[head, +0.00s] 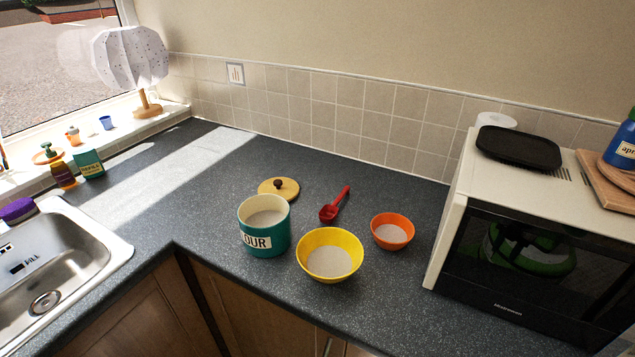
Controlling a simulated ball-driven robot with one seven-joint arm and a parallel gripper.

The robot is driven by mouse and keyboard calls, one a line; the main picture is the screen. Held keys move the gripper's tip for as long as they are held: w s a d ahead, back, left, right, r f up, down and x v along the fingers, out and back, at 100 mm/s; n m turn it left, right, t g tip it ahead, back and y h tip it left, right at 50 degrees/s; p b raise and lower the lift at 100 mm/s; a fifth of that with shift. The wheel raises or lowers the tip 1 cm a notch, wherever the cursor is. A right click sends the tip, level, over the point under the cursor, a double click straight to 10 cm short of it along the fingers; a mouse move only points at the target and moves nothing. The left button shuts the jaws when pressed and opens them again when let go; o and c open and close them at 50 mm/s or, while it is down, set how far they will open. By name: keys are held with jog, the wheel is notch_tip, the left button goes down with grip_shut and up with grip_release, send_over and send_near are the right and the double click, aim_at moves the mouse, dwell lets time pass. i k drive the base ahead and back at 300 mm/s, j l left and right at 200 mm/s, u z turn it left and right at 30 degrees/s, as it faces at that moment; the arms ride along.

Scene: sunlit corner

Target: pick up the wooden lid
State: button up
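The wooden lid (289,191) lies flat on the dark speckled countertop, with a small dark knob on top. It sits just behind the teal flour canister (266,238), whose rim hides a little of the lid's front edge. The canister is open, with pale flour in it. A red scoop (334,207) lies on the counter to the right of the lid. My gripper is not in the head view.
A yellow bowl (312,263) and an orange bowl (377,234), both with pale contents, stand right of the canister. A microwave (545,235) stands at the right and a steel sink (85,255) at the left. The counter (190,185) left of the lid is clear.

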aim_at(287, 188)
jog(key=i+j+z, duration=0.15)
jog(key=j+z, duration=0.2)
jog(key=j, duration=0.5)
jog(key=j+z, duration=0.3)
jog(key=j, duration=0.55)
